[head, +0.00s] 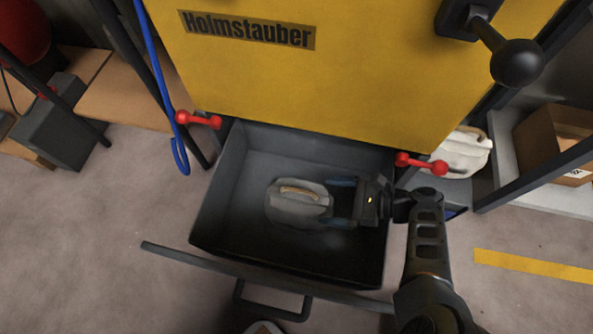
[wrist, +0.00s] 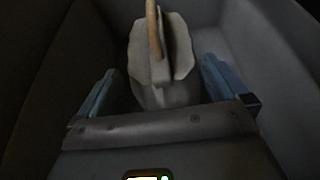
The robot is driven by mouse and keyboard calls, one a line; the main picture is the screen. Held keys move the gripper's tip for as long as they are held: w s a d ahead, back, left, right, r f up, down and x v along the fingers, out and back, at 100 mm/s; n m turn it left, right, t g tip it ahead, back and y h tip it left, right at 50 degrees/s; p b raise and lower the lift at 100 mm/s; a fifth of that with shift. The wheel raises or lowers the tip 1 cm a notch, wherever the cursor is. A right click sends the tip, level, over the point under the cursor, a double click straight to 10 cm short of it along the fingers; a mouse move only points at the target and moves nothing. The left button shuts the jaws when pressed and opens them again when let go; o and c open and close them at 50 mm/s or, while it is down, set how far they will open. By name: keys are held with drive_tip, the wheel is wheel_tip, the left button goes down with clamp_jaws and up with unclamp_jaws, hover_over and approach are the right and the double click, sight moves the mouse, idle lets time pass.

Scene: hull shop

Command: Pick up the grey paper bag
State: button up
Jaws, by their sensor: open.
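The grey paper bag (head: 297,207) has a tan handle on top and sits inside the open dark grey drawer (head: 222,215) of the yellow machine. My gripper (head: 340,203) reaches into the drawer from the right, with its fingertips at the bag's right end. In the wrist view the bag (wrist: 158,60) stands ahead, between and partly beyond the two blue fingers. My gripper (wrist: 160,88) is open, and a gap shows between the bag and each finger. The bag's lower part is partly hidden by the gripper body in the wrist view.
The drawer's walls stand close around my gripper. Its front panel (head: 265,274) has a bar handle. Red-ended latches (head: 200,120) flank the machine's yellow front (head: 300,75). A whitish bag (head: 462,152) and a cardboard box (head: 560,145) sit at right. A blue hose (head: 160,80) hangs left.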

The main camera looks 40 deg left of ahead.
sight(318, 198)
drive_tip(key=x, duration=0.2)
drive_tip(key=b+x, duration=0.1)
drive_tip(key=x, duration=0.3)
drive_tip(key=shift+s+a+r, duration=0.2)
drive_tip(key=shift+s+a, duration=0.05)
drive_tip(key=shift+a, duration=0.15)
drive_tip(key=shift+r, duration=0.1)
clamp_jaws()
idle(0.5)
